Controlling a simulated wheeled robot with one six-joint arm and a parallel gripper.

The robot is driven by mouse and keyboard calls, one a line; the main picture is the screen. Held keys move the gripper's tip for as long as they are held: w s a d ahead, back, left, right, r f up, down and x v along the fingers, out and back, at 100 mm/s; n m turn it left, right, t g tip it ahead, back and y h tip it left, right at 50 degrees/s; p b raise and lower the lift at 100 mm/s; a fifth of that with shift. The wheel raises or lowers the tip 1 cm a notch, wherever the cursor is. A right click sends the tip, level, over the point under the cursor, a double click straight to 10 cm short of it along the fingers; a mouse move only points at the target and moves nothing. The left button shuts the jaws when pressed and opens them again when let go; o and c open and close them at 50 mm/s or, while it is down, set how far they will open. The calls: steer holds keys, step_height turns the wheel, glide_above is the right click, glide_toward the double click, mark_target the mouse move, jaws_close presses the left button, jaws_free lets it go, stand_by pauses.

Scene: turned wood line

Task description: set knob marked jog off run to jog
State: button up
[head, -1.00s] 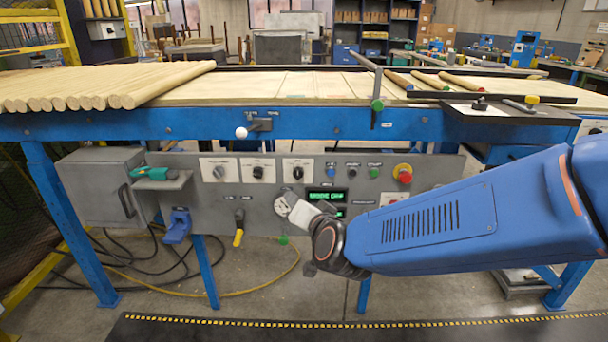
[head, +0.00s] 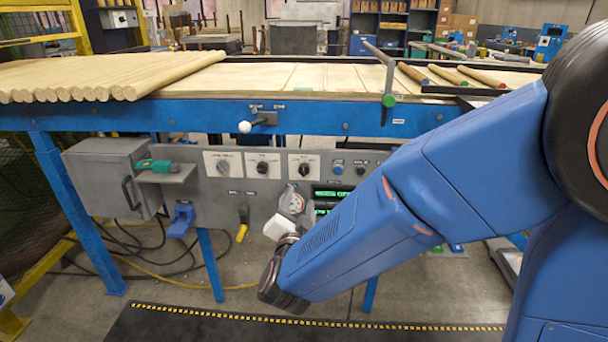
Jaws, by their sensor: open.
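Three rotary knobs on white plates sit in a row on the grey control panel, in the head view: a left knob (head: 223,166), a middle knob (head: 262,167) and a right knob (head: 304,169). The print on the plates is too small to read, so I cannot tell which one is marked jog off run or where its pointer stands. My gripper (head: 282,224) is open, below the panel's middle and right knobs, apart from all three. Its fingers are seen end-on and small. My arm hides the panel's lower right part.

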mark_target(304, 173)
steer(key=w, duration=1.4)
steer(key=shift+w+d, duration=0.2)
steer(key=shift+d, duration=0.05)
steer(key=shift+c, duration=0.3)
steer(key=c, duration=1)
